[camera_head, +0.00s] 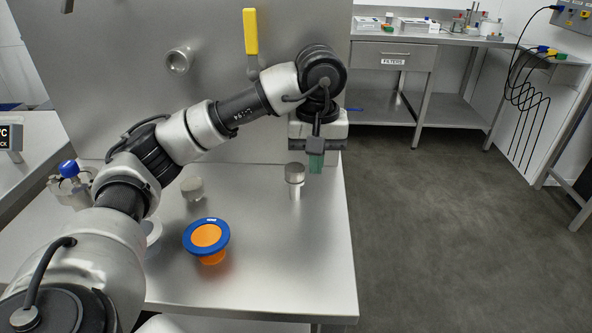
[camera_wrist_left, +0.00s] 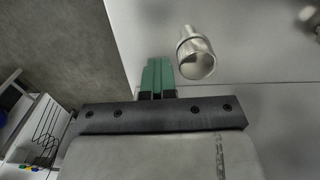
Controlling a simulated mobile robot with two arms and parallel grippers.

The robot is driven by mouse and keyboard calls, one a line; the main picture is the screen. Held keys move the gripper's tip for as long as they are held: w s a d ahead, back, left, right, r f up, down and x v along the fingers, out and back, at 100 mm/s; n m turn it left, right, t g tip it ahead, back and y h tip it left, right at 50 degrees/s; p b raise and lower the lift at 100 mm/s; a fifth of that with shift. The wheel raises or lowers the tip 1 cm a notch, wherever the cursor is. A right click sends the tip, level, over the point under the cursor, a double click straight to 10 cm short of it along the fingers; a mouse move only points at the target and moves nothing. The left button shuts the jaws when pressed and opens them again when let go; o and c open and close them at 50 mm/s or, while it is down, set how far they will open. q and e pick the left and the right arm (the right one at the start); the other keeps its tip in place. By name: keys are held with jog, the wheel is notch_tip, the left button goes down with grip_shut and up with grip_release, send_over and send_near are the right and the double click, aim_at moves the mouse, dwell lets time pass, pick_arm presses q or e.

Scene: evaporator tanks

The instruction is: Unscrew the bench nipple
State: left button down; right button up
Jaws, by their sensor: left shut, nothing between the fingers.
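The bench nipple, a metal fitting with a wider round top (camera_head: 295,173), stands upright on the steel bench near its right edge. It also shows in the left wrist view (camera_wrist_left: 196,57), just beyond and to the right of the fingertips. My left gripper (camera_head: 316,165) points down with green fingers, behind and slightly right of the nipple in the head view. In the left wrist view its fingers (camera_wrist_left: 158,74) are together, with nothing between them and a gap to the nipple. My right gripper is not in view.
A short metal cylinder (camera_head: 192,188) and an orange piece with a blue rim (camera_head: 207,237) stand left on the bench (camera_head: 300,270). A pipe stub (camera_head: 180,61) and yellow handle (camera_head: 250,32) are on the steel panel behind. The floor at right is clear.

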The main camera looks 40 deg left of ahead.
pick_arm(q)
jog(key=shift+f, duration=0.2)
jog(key=shift+w+a+n, duration=0.1)
jog(key=shift+n, duration=0.3)
jog(key=n, duration=0.1)
jog(key=w+a+n+p, duration=0.1)
jog(key=n, duration=0.1)
jog(key=shift+a+n, duration=0.1)
jog(key=shift+n, duration=0.2)
jog(key=shift+a+n, duration=0.25)
jog(key=shift+n, duration=0.15)
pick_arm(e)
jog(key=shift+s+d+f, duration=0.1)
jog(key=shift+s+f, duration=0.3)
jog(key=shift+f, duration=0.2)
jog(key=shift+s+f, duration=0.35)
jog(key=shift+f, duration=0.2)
